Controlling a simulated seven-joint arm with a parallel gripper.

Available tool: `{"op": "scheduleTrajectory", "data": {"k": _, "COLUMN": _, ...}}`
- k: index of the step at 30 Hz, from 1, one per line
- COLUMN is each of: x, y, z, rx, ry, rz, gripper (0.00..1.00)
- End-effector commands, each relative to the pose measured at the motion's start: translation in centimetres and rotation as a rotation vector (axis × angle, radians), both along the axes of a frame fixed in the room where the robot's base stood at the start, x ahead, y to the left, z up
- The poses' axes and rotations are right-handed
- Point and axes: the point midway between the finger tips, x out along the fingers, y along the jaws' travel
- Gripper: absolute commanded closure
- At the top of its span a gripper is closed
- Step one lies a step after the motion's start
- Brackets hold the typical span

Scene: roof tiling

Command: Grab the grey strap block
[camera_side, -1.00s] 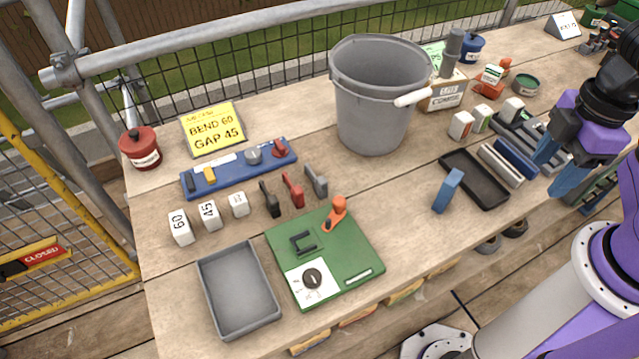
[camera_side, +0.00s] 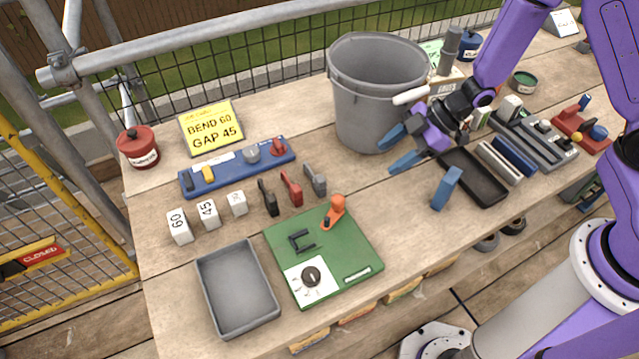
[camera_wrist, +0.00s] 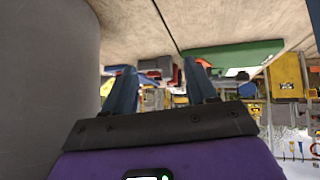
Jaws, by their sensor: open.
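A grey upright piece (camera_side: 315,180), which looks like the strap block, stands at the right end of a short row on the wooden table. A red piece (camera_side: 291,188) and a black piece (camera_side: 268,198) of similar shape stand to its left. My gripper (camera_side: 397,148) is open and empty, in the air to the right of the grey piece and close to the bucket's lower right side. In the wrist view my gripper (camera_wrist: 161,80) shows two spread blue fingers. Small distant objects show between them, too small to tell the grey piece apart.
A large grey bucket (camera_side: 370,105) stands beside my gripper and fills the left of the wrist view (camera_wrist: 45,90). A green board (camera_side: 350,250), a grey tray (camera_side: 238,290) and a blue rack (camera_side: 225,175) lie around the row. A blue block (camera_side: 446,188) stands below my gripper.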

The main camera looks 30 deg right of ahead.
Motion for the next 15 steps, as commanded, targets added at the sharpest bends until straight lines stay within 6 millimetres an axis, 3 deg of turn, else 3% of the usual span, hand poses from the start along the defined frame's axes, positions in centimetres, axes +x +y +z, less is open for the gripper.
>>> {"op": "scheduleTrajectory", "data": {"k": 6, "x": 0.2, "y": -0.5, "z": -1.7, "rx": 0.212, "ry": 0.049, "rz": 0.04, "gripper": 0.43}}
{"op": "scheduleTrajectory", "data": {"k": 15, "x": 0.8, "y": -1.3, "z": -1.2, "rx": 0.381, "ry": 0.059, "rz": 0.045, "gripper": 0.43}}
